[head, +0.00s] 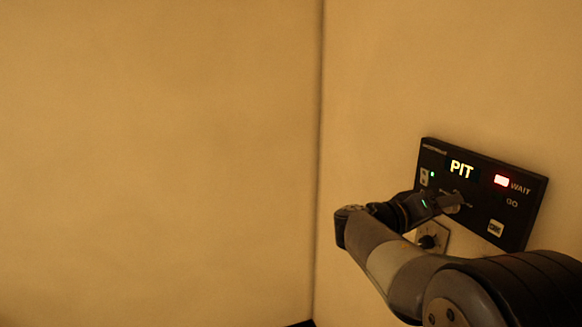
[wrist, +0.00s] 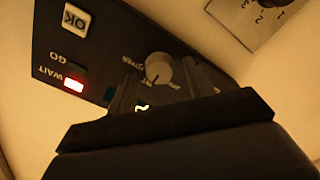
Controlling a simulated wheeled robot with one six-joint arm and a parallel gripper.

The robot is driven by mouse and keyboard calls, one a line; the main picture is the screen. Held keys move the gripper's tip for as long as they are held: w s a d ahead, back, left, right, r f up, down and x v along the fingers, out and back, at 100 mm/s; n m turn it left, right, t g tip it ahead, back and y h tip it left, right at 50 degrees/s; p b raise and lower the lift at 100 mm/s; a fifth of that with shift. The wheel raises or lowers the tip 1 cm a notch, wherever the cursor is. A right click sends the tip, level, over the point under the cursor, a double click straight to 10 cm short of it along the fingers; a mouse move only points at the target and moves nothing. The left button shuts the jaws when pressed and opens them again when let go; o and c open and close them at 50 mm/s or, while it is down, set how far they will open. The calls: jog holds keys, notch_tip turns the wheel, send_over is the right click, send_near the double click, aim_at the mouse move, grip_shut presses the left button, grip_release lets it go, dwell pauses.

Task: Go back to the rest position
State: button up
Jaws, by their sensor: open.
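The panel has a lit display (head: 461,169) reading PIT and a red lamp (head: 501,180) lit beside WAIT. The word GO is below it, with no bright lamp. My arm reaches in from the lower right.
A pale button (wrist: 75,18) marked OK is on the panel. A small light plate (wrist: 250,20) with numbers is beside the panel; in the head view it is partly behind my arm, with a dark knob (head: 430,242). The left wall (head: 150,150) is bare.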

jog(key=b+v, duration=0.2)
jog(key=v, duration=0.8)
